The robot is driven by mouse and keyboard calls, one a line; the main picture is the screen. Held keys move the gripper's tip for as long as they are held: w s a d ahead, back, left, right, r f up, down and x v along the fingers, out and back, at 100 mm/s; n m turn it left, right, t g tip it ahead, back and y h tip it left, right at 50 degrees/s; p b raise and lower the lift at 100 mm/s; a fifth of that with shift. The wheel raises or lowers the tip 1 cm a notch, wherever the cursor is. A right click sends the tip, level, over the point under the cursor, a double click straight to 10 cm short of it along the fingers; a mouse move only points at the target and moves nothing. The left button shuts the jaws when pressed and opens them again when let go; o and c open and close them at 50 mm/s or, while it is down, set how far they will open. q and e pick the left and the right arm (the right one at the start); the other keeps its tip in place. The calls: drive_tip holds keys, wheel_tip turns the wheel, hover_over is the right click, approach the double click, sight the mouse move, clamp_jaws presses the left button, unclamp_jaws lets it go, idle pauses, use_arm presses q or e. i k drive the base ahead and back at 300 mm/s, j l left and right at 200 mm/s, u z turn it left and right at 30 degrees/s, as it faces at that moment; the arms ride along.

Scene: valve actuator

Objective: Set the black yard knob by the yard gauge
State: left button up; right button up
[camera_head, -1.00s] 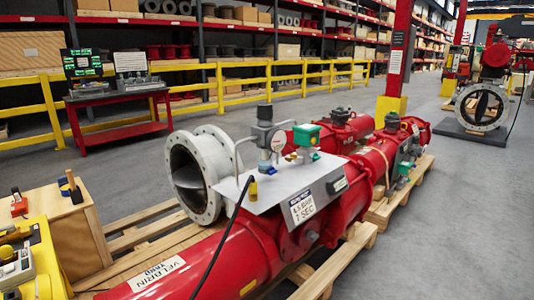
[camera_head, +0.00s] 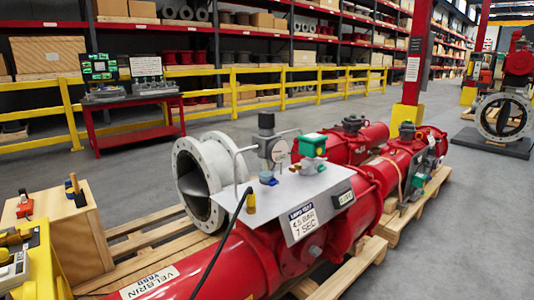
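A red valve actuator with the label "VELBRIN YARD" (camera_head: 150,283) lies across the lower middle. On its grey metal panel (camera_head: 238,211) stands a grey regulator with a dark knob (camera_head: 266,120) on top. A small round gauge (camera_head: 280,151) faces out just right of and below that knob. Its needle is too small to read. A white sign (camera_head: 303,221) on the panel reads "4.5 BAR" and "7 SEC". Neither of my grippers shows in the view.
A black cable (camera_head: 224,242) arcs up in front of the actuator. Wooden pallets (camera_head: 341,267) lie under it. A wooden box with tools (camera_head: 65,243) and a yellow case (camera_head: 45,267) are at lower left. Grey floor (camera_head: 450,240) is free at right.

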sight(266, 118)
drive_tip(key=u, duration=0.6)
drive_tip(key=i+l+u, duration=0.15)
drive_tip(key=l+u, duration=0.25)
drive_tip(key=i+l+u, duration=0.1)
drive_tip(key=l+u, duration=0.15)
drive_tip(key=u, duration=0.2)
drive_tip(key=l+u, duration=0.4)
